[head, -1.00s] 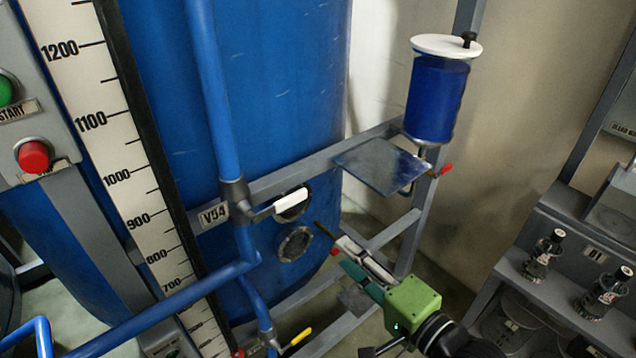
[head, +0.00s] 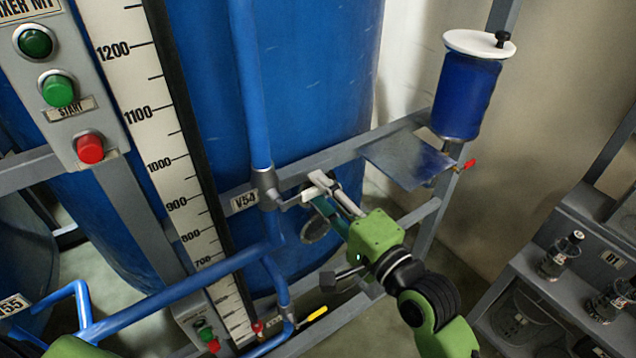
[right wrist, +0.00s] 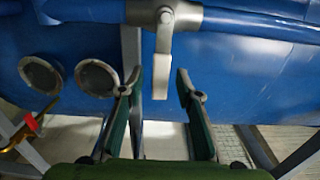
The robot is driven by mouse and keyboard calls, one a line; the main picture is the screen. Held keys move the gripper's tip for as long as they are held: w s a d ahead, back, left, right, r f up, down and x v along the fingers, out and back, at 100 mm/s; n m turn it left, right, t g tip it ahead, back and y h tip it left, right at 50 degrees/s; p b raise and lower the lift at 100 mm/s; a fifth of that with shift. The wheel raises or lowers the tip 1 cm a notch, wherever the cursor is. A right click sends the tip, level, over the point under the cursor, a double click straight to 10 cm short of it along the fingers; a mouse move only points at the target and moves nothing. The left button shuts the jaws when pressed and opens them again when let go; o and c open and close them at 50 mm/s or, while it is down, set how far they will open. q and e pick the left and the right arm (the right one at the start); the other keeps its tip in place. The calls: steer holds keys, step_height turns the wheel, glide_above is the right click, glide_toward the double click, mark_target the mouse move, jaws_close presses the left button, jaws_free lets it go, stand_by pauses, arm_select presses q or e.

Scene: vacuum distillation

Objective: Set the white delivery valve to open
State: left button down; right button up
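The white delivery valve handle (head: 309,194) sits on the vertical blue pipe beside the V54 label (head: 244,201). It points sideways to the right, across the pipe, and its far end is partly hidden by my right gripper. In the right wrist view the handle (right wrist: 161,76) hangs from the grey valve body, between my fingertips. My right gripper (head: 323,186) is open around the handle, with a gap visible on both sides in the wrist view (right wrist: 158,84). My left gripper is out of view; only a green part of my left arm shows at bottom left.
A grey frame rail (head: 392,137) runs behind the valve, with a flat plate (head: 405,160) and a blue container (head: 466,98) to the right. A yellow-handled valve (head: 313,315) is below. The scale (head: 160,150) and a button panel (head: 70,110) stand left.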

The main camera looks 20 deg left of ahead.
steer(key=shift+w+a, duration=0.45)
steer(key=shift+a, duration=0.1)
jaws_close()
steer(key=shift+w, duration=0.1)
